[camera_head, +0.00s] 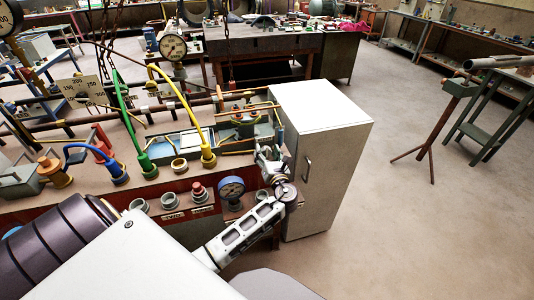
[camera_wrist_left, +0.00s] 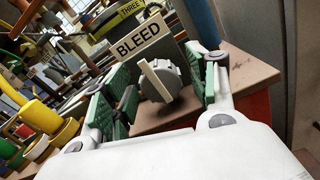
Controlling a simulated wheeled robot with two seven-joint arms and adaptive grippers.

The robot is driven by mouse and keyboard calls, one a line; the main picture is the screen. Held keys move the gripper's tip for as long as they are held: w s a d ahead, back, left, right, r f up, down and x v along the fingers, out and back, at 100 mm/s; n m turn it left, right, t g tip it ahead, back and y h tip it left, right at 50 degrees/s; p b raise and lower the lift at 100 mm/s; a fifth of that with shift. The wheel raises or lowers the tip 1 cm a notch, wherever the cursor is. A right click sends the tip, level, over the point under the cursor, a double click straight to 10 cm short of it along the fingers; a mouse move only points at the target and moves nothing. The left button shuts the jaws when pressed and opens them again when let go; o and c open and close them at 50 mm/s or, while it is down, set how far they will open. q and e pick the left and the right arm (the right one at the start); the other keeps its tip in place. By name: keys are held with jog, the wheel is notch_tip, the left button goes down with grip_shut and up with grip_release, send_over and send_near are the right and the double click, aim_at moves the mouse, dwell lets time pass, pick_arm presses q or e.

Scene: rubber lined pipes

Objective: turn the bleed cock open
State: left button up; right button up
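The bleed cock (camera_wrist_left: 172,82) shows in the left wrist view as a round grey knob with a pale bar handle across its front. The bar slants from upper left to lower right. A BLEED label plate (camera_wrist_left: 144,40) stands just behind it. My left gripper (camera_wrist_left: 160,84) is open, its green-padded fingers on either side of the knob with gaps that look clear. In the head view my left gripper (camera_head: 268,160) is at the bench's right end and hides the cock. My right gripper is in neither view.
A white cabinet (camera_head: 325,170) stands close on the right. Open floor (camera_head: 430,230) lies beyond it.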

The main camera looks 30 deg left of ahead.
pick_arm(q)
jog(key=c, duration=0.9)
jog(key=shift+o, duration=0.2)
jog(key=shift+n, duration=1.7)
jog(key=shift+s+n+b, duration=0.1)
jog(key=shift+n+b, duration=0.3)
jog(key=shift+n, duration=1.3)
jog(key=o, duration=1)
jog(key=shift+a, duration=0.1)
